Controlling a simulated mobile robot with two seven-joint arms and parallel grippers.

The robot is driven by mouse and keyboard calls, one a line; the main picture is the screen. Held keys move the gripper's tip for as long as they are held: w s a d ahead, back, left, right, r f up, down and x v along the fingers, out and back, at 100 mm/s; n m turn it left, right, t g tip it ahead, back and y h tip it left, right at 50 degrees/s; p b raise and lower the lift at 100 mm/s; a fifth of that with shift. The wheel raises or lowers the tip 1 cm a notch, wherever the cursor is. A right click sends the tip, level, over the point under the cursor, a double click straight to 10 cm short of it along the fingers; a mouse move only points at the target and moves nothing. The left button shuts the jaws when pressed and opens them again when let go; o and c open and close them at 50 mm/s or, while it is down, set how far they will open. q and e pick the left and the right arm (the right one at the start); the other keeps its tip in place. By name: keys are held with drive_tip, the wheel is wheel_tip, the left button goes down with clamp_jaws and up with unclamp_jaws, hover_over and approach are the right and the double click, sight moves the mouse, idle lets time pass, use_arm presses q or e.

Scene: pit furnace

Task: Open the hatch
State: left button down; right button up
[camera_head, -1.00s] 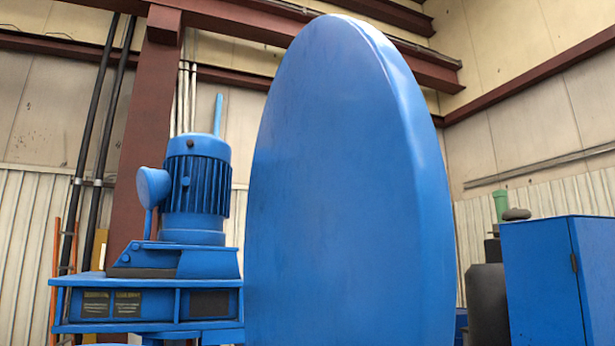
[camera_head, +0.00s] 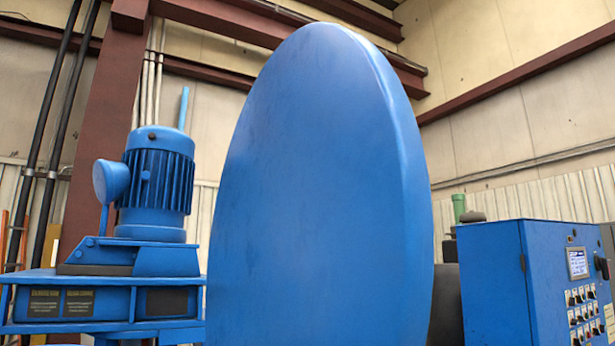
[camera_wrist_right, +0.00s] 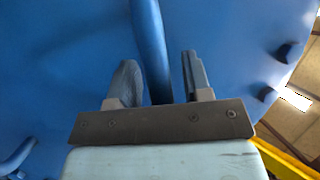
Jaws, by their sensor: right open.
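The hatch (camera_head: 315,190) is a large round blue lid, standing steeply raised on edge in the middle of the head view; its lower part is cut off by the frame. In the right wrist view, the hatch's blue surface (camera_wrist_right: 80,50) fills most of the background. A blue handle bar (camera_wrist_right: 148,40) runs down from the top towards my right gripper (camera_wrist_right: 158,75). The gripper is open, with one finger on each side of the bar. I cannot tell whether the fingers touch it. My left gripper is in neither view.
A blue motor (camera_head: 157,185) on a blue platform (camera_head: 100,300) stands left of the hatch. A blue control cabinet (camera_head: 500,285) with a screen and buttons stands at the right. A red-brown column (camera_head: 105,130) rises behind the motor. A yellow bar (camera_wrist_right: 285,160) shows at the wrist view's lower right.

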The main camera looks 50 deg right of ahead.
drive_tip(key=w+d, duration=0.1)
drive_tip(key=d, duration=1.2)
drive_tip(key=shift+w+d, duration=0.15)
drive_tip(key=shift+w, duration=0.25)
drive_tip(key=shift+f, duration=0.2)
